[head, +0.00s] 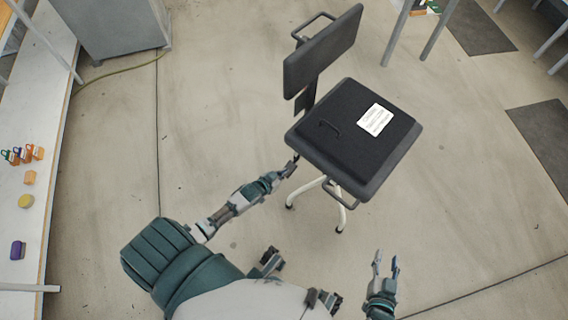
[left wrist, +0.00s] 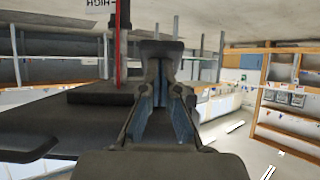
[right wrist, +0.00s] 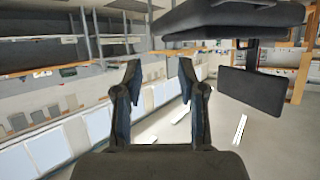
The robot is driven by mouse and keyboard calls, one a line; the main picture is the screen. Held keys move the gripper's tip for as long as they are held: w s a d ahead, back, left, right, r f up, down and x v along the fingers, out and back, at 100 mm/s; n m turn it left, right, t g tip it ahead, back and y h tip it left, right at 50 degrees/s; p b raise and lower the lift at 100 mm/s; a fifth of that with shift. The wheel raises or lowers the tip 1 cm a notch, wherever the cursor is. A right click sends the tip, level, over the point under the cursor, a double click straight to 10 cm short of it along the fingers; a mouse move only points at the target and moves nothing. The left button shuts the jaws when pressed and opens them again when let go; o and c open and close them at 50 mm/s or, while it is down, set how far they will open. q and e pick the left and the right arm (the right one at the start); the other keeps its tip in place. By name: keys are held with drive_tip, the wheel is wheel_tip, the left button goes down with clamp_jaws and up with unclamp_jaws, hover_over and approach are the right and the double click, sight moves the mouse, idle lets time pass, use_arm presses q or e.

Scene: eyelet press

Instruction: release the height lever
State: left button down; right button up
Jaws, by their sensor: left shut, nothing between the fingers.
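I cannot tell for sure which part is the height lever. My left gripper (head: 293,162) is at the seat's left edge, shut and empty; its fingers converge in the left wrist view (left wrist: 160,62). A dark block and a red strip (left wrist: 123,42) show beside them. My right gripper (head: 385,264) is open and empty, apart from the chair, with spread fingers in the right wrist view (right wrist: 160,80).
The chair's backrest (head: 324,50) rises at the far left of the seat. A white bench (head: 45,130) with small coloured items runs along the left. A grey cabinet (head: 112,25) stands at the back left. Dark mats (head: 545,138) lie at right. Floor around the chair is mostly clear.

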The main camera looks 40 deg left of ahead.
use_arm(q)
drive_tip(key=shift+w+f, duration=0.35)
drive_tip(key=shift+f, duration=0.5)
use_arm(e)
drive_tip(key=shift+w+a+r+t, duration=0.3)
drive_tip(key=shift+w+r+t, duration=0.25)
drive_tip(key=shift+r+t, duration=0.3)
use_arm(q)
drive_tip(key=shift+r, duration=0.1)
